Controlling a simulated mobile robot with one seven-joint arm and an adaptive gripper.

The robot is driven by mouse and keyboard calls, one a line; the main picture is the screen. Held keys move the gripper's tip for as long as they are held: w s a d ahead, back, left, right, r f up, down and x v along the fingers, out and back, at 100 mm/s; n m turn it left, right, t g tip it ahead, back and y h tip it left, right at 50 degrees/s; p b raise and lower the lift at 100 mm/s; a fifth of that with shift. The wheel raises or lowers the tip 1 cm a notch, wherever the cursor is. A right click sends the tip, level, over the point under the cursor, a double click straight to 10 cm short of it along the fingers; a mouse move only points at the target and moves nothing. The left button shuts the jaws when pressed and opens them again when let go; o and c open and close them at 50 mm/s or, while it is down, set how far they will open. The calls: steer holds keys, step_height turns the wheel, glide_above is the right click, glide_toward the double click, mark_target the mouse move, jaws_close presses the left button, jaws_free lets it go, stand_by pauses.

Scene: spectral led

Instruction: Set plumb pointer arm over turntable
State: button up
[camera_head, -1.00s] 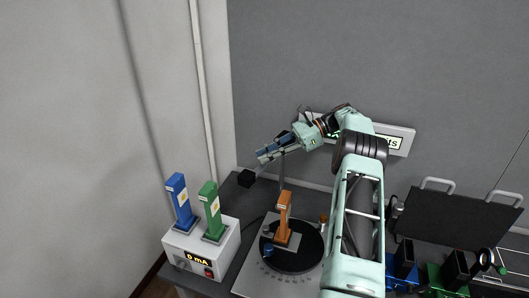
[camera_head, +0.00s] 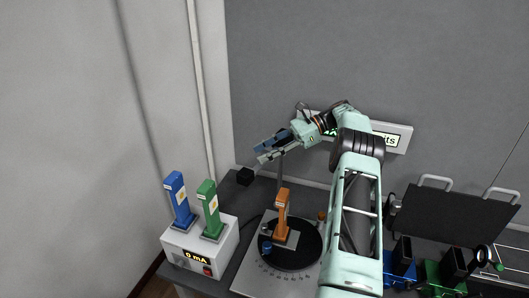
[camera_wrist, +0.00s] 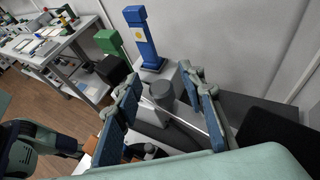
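The pointer arm is a thin rod (camera_wrist: 185,119) with a black block (camera_head: 244,176) at its outer end, left of the turntable (camera_head: 291,262). A slim dark post (camera_head: 281,172) rises behind the turntable. My gripper (camera_head: 259,150) is high beside the post top. In the wrist view its two blue fingers (camera_wrist: 166,79) stand wide apart, with the rod and a grey cylinder (camera_wrist: 163,93) showing between them. I see no finger contact. The black block also shows in the wrist view (camera_wrist: 112,69). An orange module (camera_head: 282,218) stands upright on the round black turntable.
A white meter box (camera_head: 201,245) reading 0 mA carries upright blue (camera_head: 179,202) and green (camera_head: 210,210) modules at left. A dark panel (camera_head: 438,215) and blue and green holders stand at right. The grey wall is close behind my arm.

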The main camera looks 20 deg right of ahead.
mark_target(264, 151)
step_height(264, 151, up, 10)
steer(key=shift+f, duration=0.1)
stand_by(0.4)
